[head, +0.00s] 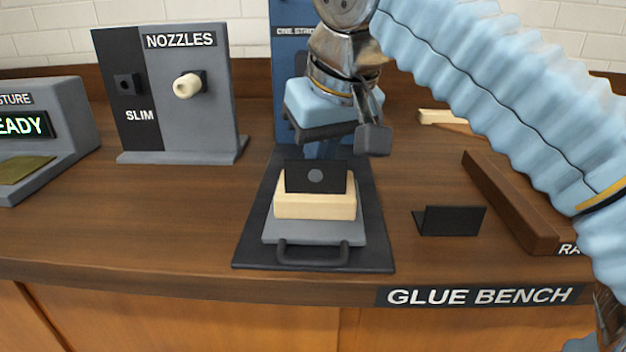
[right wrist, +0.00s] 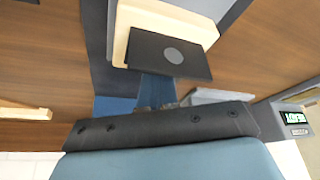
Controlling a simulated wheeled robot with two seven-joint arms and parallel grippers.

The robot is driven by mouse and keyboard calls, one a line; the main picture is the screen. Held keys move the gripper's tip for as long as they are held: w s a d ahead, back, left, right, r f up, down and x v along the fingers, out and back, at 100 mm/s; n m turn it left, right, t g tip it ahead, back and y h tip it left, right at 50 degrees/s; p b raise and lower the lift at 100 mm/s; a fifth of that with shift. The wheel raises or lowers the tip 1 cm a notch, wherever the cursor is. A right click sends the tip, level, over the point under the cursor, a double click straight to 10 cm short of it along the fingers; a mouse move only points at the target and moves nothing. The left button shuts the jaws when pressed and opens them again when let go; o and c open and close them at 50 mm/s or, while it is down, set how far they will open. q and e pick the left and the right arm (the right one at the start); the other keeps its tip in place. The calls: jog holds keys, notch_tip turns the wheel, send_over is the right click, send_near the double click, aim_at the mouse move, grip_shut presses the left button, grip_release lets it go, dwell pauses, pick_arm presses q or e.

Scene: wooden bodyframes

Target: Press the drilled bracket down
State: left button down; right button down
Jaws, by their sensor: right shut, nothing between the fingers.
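The drilled bracket (head: 315,179) is a black plate with one round grey spot. It stands on a pale wooden block (head: 314,205), which rests on a grey plate with a handle. In the right wrist view the bracket (right wrist: 145,52) shows beside the pale block (right wrist: 122,25), ahead of the gripper. My right gripper (head: 325,131) is shut and empty. It hangs just behind and above the bracket, apart from it in the picture. Its dark finger edge (right wrist: 160,124) crosses the right wrist view. My left gripper is not in view.
A second black bracket (head: 450,220), with no visible spot, lies to the right near a brown rail (head: 510,200). A grey nozzle stand (head: 188,85) is at the left, beside a display box (head: 60,125). A blue post (head: 285,60) rises behind the gripper.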

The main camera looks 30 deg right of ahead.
jog(key=shift+f, duration=0.1)
dwell(0.3)
notch_tip(320, 180, up, 3)
jog(key=p, duration=0.3)
jog(key=shift+f, duration=0.1)
jog(key=shift+r, duration=2.15)
